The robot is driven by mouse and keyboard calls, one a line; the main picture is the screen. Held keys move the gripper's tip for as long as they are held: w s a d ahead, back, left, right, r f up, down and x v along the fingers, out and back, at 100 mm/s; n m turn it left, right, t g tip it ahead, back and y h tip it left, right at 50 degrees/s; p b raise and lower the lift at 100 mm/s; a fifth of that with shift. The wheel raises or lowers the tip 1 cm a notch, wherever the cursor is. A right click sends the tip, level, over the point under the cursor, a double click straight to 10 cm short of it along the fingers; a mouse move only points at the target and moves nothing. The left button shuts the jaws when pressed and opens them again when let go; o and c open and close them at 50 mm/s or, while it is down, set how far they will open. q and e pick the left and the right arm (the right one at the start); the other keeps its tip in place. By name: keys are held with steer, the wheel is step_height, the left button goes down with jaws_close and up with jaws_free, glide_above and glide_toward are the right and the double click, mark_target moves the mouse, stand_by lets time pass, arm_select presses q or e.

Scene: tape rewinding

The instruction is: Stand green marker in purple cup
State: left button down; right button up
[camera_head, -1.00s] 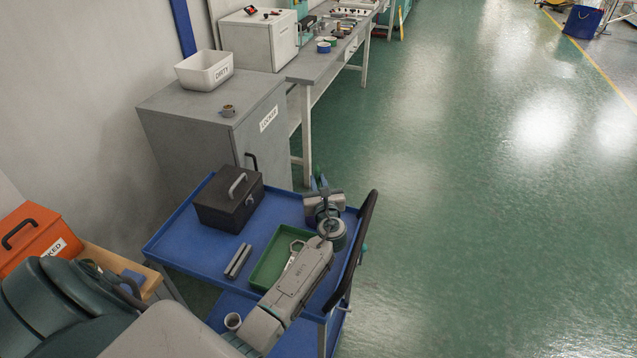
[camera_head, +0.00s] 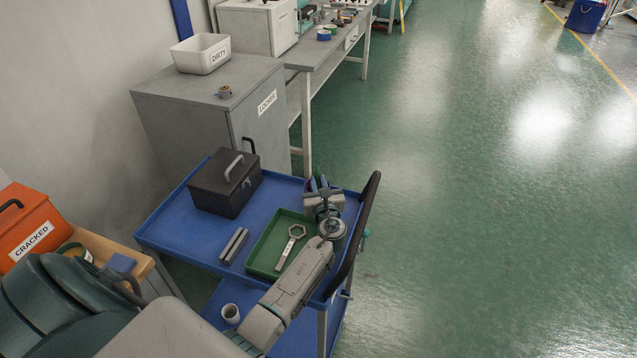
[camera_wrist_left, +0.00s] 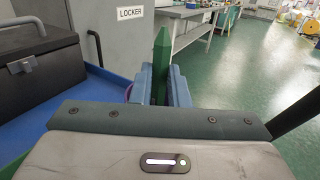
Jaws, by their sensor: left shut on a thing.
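My left gripper (camera_head: 321,186) is over the far right corner of the blue cart, its fingers shut on the green marker. In the left wrist view the marker (camera_wrist_left: 161,62) stands upright between the fingers (camera_wrist_left: 160,88), its pointed end up. Its lower end is hidden behind the gripper body. A purple sliver, seemingly the purple cup (camera_head: 308,185), shows just left of the fingers, and also at the left finger in the wrist view (camera_wrist_left: 127,92). Most of the cup is hidden, so I cannot tell whether the marker's lower end is in it. My right gripper is not in view.
The blue cart (camera_head: 185,240) carries a black toolbox (camera_head: 225,183), grey bars (camera_head: 233,246) and a green tray (camera_head: 262,250) with a wrench (camera_head: 290,248). A black handle (camera_head: 358,235) edges its right side. The locker (camera_head: 210,110) stands behind. Open floor lies right.

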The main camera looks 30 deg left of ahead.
arm_select(q)
steer(key=shift+f, duration=0.1)
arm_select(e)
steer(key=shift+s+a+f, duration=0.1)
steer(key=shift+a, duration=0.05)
arm_select(q)
steer(key=c, duration=1.3)
jaws_free()
